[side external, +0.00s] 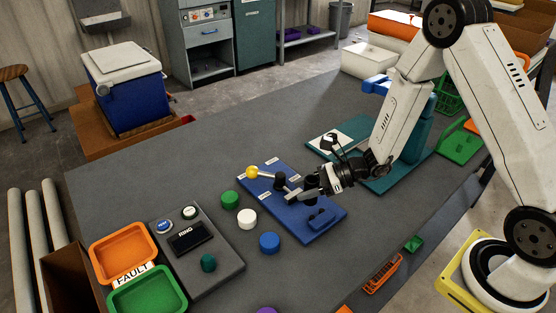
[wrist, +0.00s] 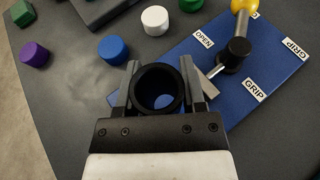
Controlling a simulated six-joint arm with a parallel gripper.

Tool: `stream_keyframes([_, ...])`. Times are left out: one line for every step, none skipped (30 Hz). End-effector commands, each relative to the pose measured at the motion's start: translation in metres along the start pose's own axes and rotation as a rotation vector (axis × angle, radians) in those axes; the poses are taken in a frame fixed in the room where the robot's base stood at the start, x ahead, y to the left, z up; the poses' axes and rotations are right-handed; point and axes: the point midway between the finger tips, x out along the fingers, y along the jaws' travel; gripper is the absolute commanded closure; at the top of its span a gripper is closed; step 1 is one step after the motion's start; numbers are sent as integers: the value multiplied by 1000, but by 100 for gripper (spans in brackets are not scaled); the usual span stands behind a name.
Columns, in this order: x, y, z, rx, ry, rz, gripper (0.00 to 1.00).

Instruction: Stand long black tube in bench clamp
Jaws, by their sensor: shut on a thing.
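My gripper (side external: 302,190) is low over the blue bench clamp plate (side external: 275,204). In the wrist view my gripper (wrist: 159,72) is shut on the black tube (wrist: 140,88), with one finger on each side. The tube shows end-on as a thick dark ring, and blue shows through its bore. Its length and lower end are hidden, so I cannot tell whether it touches the clamp. The clamp lever has a yellow knob (side external: 252,172) and a black hub (wrist: 235,52). Labels OPEN and GRIP lie beside the lever in the wrist view.
Green (side external: 230,199), white (side external: 247,219) and blue (side external: 269,242) round pieces stand left of the clamp. A grey control panel (side external: 222,262) and orange (side external: 150,249) and green trays are further left. A teal stand (side external: 400,178) is behind my gripper.

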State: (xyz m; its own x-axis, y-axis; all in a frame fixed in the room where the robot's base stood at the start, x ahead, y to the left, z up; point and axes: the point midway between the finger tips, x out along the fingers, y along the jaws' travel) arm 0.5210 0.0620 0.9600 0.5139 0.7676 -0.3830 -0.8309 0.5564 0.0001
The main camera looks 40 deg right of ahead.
Motion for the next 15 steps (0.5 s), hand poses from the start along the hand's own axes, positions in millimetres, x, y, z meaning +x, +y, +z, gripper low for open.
stream_keyframes([0, 0, -1, 0, -1, 0, 100])
stream_keyframes([1, 0, -2, 0, -1, 0, 100])
stream_keyframes([2, 0, -4, 0, -1, 0, 100])
stream_keyframes([2, 0, -5, 0, -1, 0, 100])
stream_keyframes([3, 0, -8, 1, -1, 0, 100])
stream_keyframes([4, 0, -10, 0, -1, 0, 100])
stream_keyframes([5, 0, -12, 0, -1, 1, 100])
stream_keyframes([6, 0, -15, 1, -1, 1, 100])
stream_keyframes([8, 0, -19, 2, -1, 1, 100])
stream_keyframes([9, 0, -21, 1, -1, 1, 100])
stream_keyframes([10, 0, -23, 1, -1, 1, 100])
stream_keyframes([11, 0, -26, 1, -1, 1, 100])
stream_keyframes([12, 0, -28, 0, -1, 1, 100])
stream_keyframes([12, 0, -29, 0, -2, 0, 100])
stream_keyframes([13, 0, -31, 0, -2, 0, 100])
